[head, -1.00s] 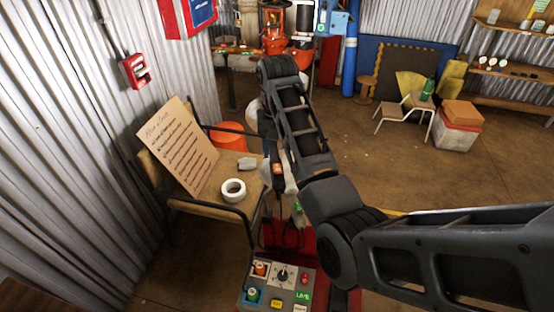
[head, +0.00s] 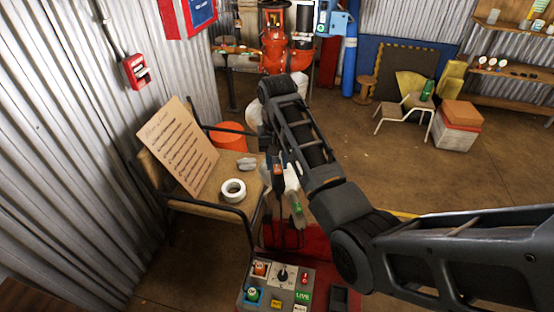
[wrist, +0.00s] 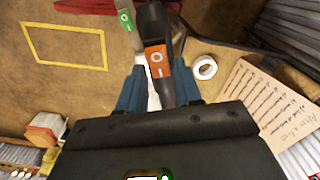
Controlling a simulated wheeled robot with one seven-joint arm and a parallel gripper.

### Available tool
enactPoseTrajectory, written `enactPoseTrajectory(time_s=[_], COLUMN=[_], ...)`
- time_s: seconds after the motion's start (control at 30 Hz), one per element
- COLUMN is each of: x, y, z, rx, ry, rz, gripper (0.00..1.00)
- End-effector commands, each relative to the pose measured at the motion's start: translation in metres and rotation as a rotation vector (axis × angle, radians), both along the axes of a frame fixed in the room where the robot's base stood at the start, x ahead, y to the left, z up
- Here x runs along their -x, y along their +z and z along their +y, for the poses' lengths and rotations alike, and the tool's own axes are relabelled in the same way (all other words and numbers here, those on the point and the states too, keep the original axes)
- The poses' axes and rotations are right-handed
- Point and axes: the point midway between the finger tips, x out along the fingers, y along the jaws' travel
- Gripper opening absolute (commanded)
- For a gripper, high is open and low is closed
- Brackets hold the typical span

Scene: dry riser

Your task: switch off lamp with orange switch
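In the wrist view, the orange switch (wrist: 157,61), marked O and I, sits on a dark handheld body, taken as the lamp (wrist: 153,24). My gripper (wrist: 159,72) has its two blue fingers apart, one on each side of this body. Whether they touch it, I cannot tell. A pale body with a green switch (wrist: 126,19) is just beside it. In the head view, the orange switch (head: 278,171) is small and dark-edged, and the green switch (head: 298,208) is lower right of it. My arm hides most of the gripper there.
A chair seat (head: 209,197) holds a tape roll (head: 233,190) and a leaning written board (head: 178,148). A control box (head: 251,308) with buttons and a knob is at the bottom. Corrugated walls stand left and behind. Open floor lies to the right.

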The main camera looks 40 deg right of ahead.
Motion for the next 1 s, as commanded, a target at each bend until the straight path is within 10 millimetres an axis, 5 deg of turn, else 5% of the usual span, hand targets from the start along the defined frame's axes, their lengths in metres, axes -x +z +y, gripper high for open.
enactPoseTrajectory(time_s=[0.33, 1.0], x=[-0.0002, 0.0091], y=[0.0003, 0.0007], z=[0.0000, 0.0076], rx=[0.001, 0.217], ry=[0.000, 0.002], rz=[-0.001, -0.288], gripper=[0.00, 0.00])
